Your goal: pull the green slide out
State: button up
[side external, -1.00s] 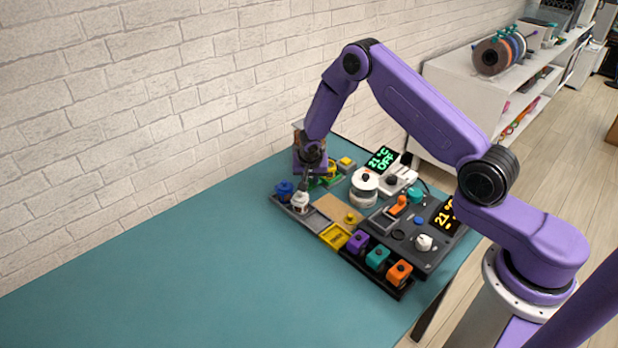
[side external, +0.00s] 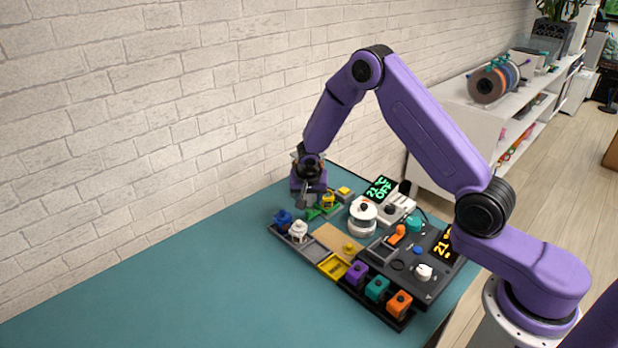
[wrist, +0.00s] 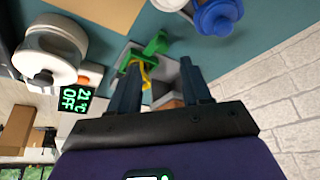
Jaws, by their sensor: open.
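The green slide shows as a small green piece with a raised handle (wrist: 157,44) in the wrist view, on a grey block beside a yellow piece (wrist: 148,72). In the side view, green parts (side external: 313,213) show at the back left of the board, just right of the blue knob. My gripper (side external: 306,201) is above and close to them, pointing down. In the wrist view my gripper (wrist: 160,80) has its fingers apart, with the yellow piece and part of the grey block seen between them. The green handle lies just beyond the fingertips. I see no contact.
A blue knob (side external: 283,217) and a white knob (side external: 298,231) stand close in front of the gripper. A white round pot (side external: 362,217) is to the right. Purple, teal and orange blocks line the front edge. The brick wall is behind; the left table is clear.

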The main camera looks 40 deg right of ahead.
jog(key=v, duration=1)
jog(key=shift+r, duration=0.2)
jog(key=shift+s, duration=0.1)
jog(key=s+a+r+n+y, duration=0.1)
jog(key=s+a+r+n, duration=0.3)
jog(key=s, duration=0.3)
jog(key=s+a+r+n+y, duration=0.1)
jog(key=s+a+r+n, duration=0.2)
jog(key=s+n, duration=0.4)
jog(key=s+d+r+n+g, duration=0.1)
jog(key=s+n, duration=0.4)
jog(key=s, duration=0.7)
jog(key=s+d+r+n+g+y, duration=0.1)
jog(key=s+n, duration=0.4)
jog(key=s, duration=0.7)
jog(key=shift+r+n+g+y, duration=0.2)
jog(key=shift+n+g+y, duration=0.1)
jog(key=shift+g, duration=0.2)
